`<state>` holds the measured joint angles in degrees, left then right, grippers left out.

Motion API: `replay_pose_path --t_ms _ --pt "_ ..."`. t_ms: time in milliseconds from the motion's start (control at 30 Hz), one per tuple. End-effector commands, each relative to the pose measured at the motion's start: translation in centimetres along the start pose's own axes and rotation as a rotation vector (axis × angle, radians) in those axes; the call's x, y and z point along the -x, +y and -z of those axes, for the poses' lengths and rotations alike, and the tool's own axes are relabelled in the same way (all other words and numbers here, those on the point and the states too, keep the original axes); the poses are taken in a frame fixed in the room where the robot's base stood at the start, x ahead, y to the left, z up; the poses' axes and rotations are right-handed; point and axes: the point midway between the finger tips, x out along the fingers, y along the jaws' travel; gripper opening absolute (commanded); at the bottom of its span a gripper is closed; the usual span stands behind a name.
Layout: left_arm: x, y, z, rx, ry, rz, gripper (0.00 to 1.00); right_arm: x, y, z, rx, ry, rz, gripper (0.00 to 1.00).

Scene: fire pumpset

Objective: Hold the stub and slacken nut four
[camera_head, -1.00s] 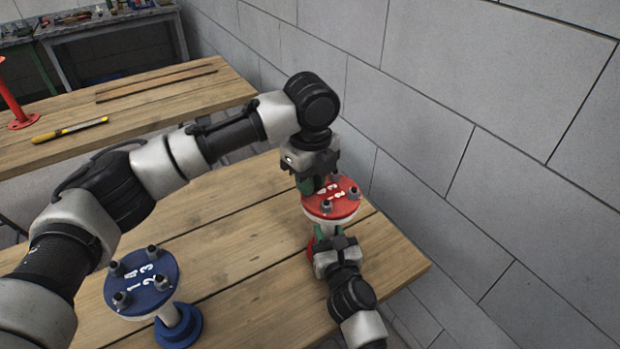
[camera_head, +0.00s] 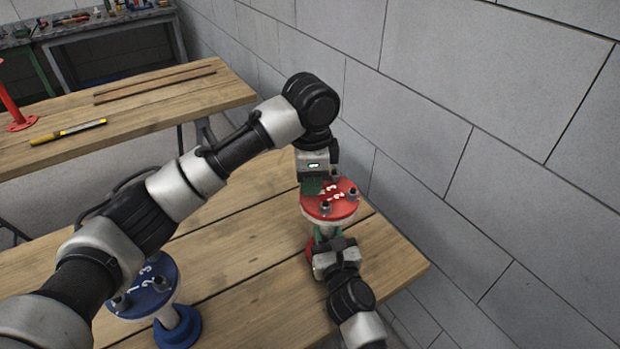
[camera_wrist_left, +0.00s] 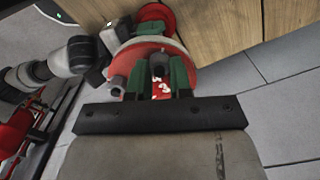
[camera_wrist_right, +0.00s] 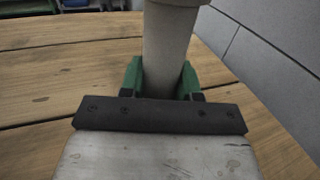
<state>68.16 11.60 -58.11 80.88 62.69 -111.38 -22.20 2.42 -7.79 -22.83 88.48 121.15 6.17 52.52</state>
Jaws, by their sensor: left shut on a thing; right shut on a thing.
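The red flanged stub (camera_head: 342,207) stands upright on the near table, with numbered nuts on its top flange. My left gripper (camera_head: 312,187) points down at the flange's back-left side and is shut on a nut (camera_wrist_left: 159,66), which shows between its green fingers in the left wrist view. The number beside that nut is too small to read surely. Other nuts (camera_head: 326,207) stay clear of the jaws. My right gripper (camera_head: 322,235) is shut on the stub's grey pipe (camera_wrist_right: 168,45) below the flange. The left gripper hides part of the flange.
A blue flanged stub (camera_head: 177,327) with its own numbered nuts stands at the near left, partly behind my left arm. A grey block wall runs close along the right. A second table (camera_head: 170,105) holds a yellow-handled tool (camera_head: 68,132).

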Motion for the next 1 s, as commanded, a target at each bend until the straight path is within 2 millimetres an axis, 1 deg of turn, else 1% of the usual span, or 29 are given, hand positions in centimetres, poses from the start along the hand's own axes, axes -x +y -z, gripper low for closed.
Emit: replay_pose_path --t_ms 200,400,633,967,1000 --pt "0.11 -0.1 0.09 0.13 0.005 0.002 0.0 0.04 0.08 0.1 0.004 0.002 -0.002 0.0" --pt "0.12 -0.14 0.08 0.2 0.005 0.002 0.0 0.05 0.1 0.1 0.004 0.002 -0.002 0.0" --pt "0.12 -0.18 0.06 0.231 0.004 0.003 0.0 0.05 0.12 0.1 0.004 0.001 -0.003 0.0" --pt "0.13 -0.2 0.06 0.232 0.005 0.003 0.0 0.06 0.15 0.09 0.004 0.001 -0.004 0.0" --pt "0.13 -0.2 0.05 0.232 0.005 0.004 0.21 0.06 0.15 0.1 0.004 0.001 -0.004 0.0"
